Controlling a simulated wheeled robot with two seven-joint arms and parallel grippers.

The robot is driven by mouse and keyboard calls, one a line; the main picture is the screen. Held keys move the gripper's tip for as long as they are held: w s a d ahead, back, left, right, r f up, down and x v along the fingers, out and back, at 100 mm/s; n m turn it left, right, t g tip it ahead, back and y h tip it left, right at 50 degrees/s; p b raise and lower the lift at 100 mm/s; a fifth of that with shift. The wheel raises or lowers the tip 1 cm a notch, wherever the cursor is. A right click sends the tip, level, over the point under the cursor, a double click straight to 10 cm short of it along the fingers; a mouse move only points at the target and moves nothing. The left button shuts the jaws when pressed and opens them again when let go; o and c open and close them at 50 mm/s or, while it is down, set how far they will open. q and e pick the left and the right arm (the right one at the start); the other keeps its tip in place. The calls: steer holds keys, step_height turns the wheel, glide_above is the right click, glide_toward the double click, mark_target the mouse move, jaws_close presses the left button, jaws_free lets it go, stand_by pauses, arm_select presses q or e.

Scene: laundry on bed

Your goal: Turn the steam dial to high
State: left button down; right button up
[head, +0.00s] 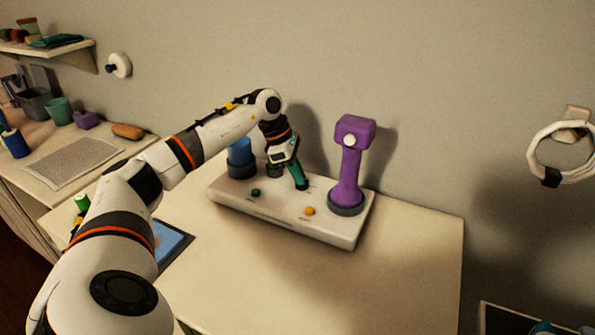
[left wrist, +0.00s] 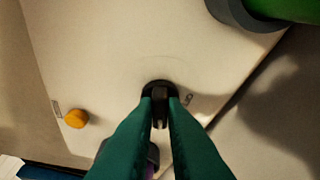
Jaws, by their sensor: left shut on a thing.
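A white steamer base (head: 270,217) sits on the table against the wall. The steam dial, a small black knob (left wrist: 160,105), stands on the base's top face; in the head view my fingertips mostly hide it. My left gripper (head: 301,184) reaches down onto it. In the left wrist view its dark green fingers (left wrist: 160,112) are closed on the knob, one on each side. The pointer's setting and the small marks beside the knob are too small to read. My right gripper is in neither view.
A purple steamer head (head: 349,165) stands at the base's right end and a blue tank (head: 240,153) at its left. An orange button (head: 309,211) and a green button (head: 256,192) are in front. The table (head: 400,260) is clear at right.

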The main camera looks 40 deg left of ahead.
arm_select(q)
steer(key=m, duration=0.1)
steer(key=m+g, duration=0.1)
steer(key=m, duration=0.2)
steer(key=shift+w+a+r+m+g+h, duration=0.1)
steer(key=shift+w+r+m+g+h, duration=0.05)
steer(key=shift+w+m+g+h, duration=0.15)
steer(key=m+g, duration=0.1)
steer(key=m, duration=0.3)
steer(key=shift+w+m+g, duration=0.15)
steer(key=shift+m+g, duration=0.15)
steer(key=shift+g, duration=0.1)
steer(key=c, duration=1.5)
jaws_free()
steer(key=shift+p+v, duration=0.5)
steer(key=shift+v, duration=5.4)
